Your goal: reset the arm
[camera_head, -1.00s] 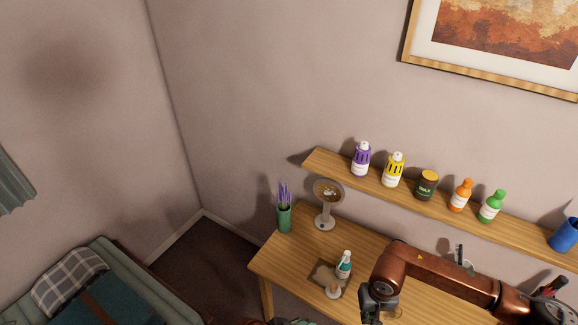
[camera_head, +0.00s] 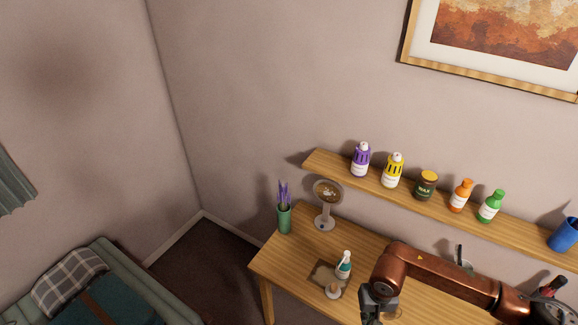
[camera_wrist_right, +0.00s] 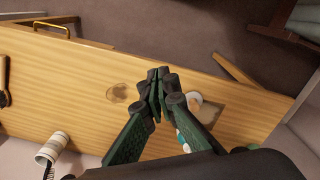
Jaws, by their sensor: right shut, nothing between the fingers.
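My right arm (camera_head: 425,265) reaches in from the right over the wooden table in the head view, with its wrist bent downward. My right gripper is cut off by the bottom edge there. In the right wrist view my right gripper (camera_wrist_right: 160,80) points at the table top, its green-padded fingers closed together with nothing between them. Its fingers partly cover a small tray (camera_wrist_right: 232,118) with a white round item (camera_wrist_right: 194,98) and a teal-and-white bottle (camera_wrist_right: 183,141). My left gripper is not in view.
The table (camera_head: 285,262) also holds a green vase (camera_head: 284,219) with purple flowers and a round-topped stand (camera_head: 325,205). A wall shelf (camera_head: 335,167) above carries several bottles, a wax jar (camera_head: 426,186) and a blue cup (camera_head: 564,235).

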